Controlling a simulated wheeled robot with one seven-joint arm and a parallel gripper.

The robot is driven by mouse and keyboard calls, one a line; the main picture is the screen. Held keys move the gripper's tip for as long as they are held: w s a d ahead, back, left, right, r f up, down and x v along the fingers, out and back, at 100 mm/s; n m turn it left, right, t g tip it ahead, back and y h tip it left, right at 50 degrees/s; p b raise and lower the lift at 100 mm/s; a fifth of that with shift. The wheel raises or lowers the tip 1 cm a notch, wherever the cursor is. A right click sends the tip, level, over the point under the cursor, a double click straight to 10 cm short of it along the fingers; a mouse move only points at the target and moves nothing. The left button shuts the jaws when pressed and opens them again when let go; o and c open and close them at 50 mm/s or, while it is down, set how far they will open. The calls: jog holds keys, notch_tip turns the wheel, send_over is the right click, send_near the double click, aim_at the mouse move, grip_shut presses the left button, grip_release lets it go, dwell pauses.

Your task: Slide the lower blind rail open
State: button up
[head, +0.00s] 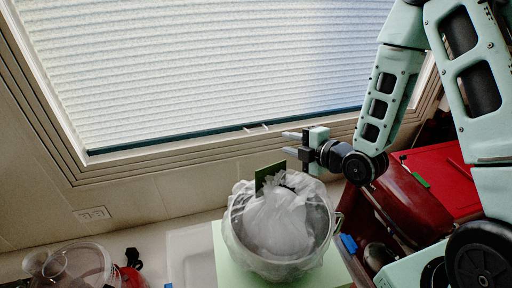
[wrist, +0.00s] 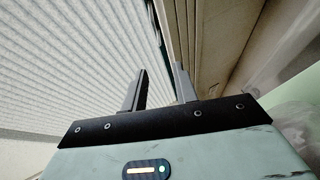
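The pleated white blind (head: 230,60) hangs in the window and covers the glass down to near the sill. Its lower rail (head: 190,132) is a dark teal bar along the bottom edge, with small light tabs (head: 257,127) near its middle. My gripper (head: 287,143) is open and empty, just right of the tabs and apparently in front of the wall below the rail. Its two fingers point left in the head view. In the wrist view, the gap between my fingertips (wrist: 160,67) lines up with the dark rail (wrist: 160,30) beyond. I see no clear contact.
A pot (head: 275,262) with a white plastic bag and a dark green item stands on the counter below my gripper. A crate of red items (head: 440,180) is at the right. Clear containers (head: 75,268) stand lower left; an outlet (head: 93,214) is on the wall.

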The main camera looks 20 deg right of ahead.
aim_at(261, 131)
jog(key=shift+n+t, duration=0.3)
jog(key=shift+t, duration=0.3)
jog(key=b+x, duration=0.2)
jog(key=x, duration=0.3)
jog(key=d+b+x, duration=0.1)
jog(key=b+x, duration=0.2)
jog(key=x, duration=0.3)
jog(key=f+b+x, duration=0.1)
jog(key=b+x, duration=0.2)
jog(key=x, duration=0.3)
jog(key=shift+w+d+f, duration=0.15)
jog(key=shift+w+d, duration=0.1)
grip_shut()
